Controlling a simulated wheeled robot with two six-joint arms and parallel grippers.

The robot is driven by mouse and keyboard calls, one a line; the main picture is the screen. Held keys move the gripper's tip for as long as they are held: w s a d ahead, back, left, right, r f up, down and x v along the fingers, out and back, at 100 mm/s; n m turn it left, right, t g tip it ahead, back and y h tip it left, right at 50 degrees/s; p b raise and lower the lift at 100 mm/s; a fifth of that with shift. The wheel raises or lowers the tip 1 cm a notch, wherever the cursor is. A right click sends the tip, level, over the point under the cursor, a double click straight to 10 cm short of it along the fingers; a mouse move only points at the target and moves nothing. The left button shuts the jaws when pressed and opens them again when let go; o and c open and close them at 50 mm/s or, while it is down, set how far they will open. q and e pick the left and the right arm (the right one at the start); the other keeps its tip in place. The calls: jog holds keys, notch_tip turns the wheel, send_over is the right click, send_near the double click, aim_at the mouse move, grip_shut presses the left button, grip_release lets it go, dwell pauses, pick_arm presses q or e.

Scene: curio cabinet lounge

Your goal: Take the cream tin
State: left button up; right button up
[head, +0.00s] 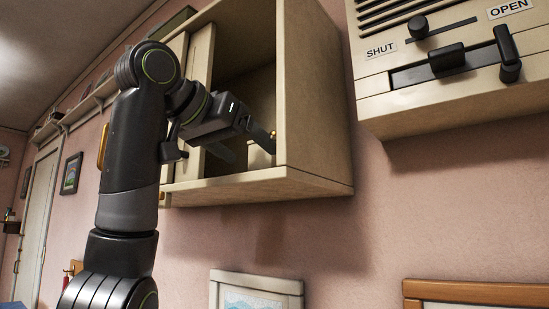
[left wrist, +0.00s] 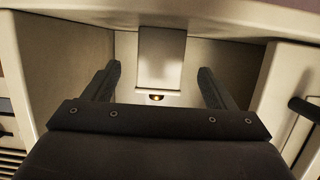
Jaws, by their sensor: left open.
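The cream tin (left wrist: 162,58) is a pale box-like shape inside the open wall cabinet, with a small brass knob (left wrist: 156,97) by one end. In the head view a pale part of the tin (head: 261,156) shows low in the cabinet, with the brass knob just above it. My left gripper (head: 251,150) reaches into the cabinet. In the left wrist view its two dark fingers (left wrist: 159,70) are open, one on each side of the tin, with gaps to both sides. Contact with the tin does not show. My right gripper is not in view.
The cabinet (head: 315,100) has a side wall close to the right of my gripper and a sliding-door panel (head: 198,85) to its left. A lever panel (head: 450,65) marked SHUT and OPEN hangs to the right. Framed pictures (head: 255,290) are below.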

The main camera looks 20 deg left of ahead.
aim_at(260, 159)
pick_arm(q)
jog(key=x, duration=0.3)
jog(key=shift+w+d, duration=0.1)
jog(key=shift+w, duration=0.05)
jog(key=shift+w+p, duration=0.2)
jog(key=shift+p, duration=0.2)
jog(key=p+x, duration=0.1)
jog(key=x, duration=0.3)
jog(key=shift+w+d, duration=0.15)
jog(key=shift+w, duration=0.2)
jog(key=shift+s, duration=0.15)
jog(key=shift+c, duration=1.1)
jog(key=c, duration=0.9)
jog(key=shift+r, duration=0.1)
jog(key=shift+r+p, duration=1.65)
jog(key=shift+r, duration=3.3)
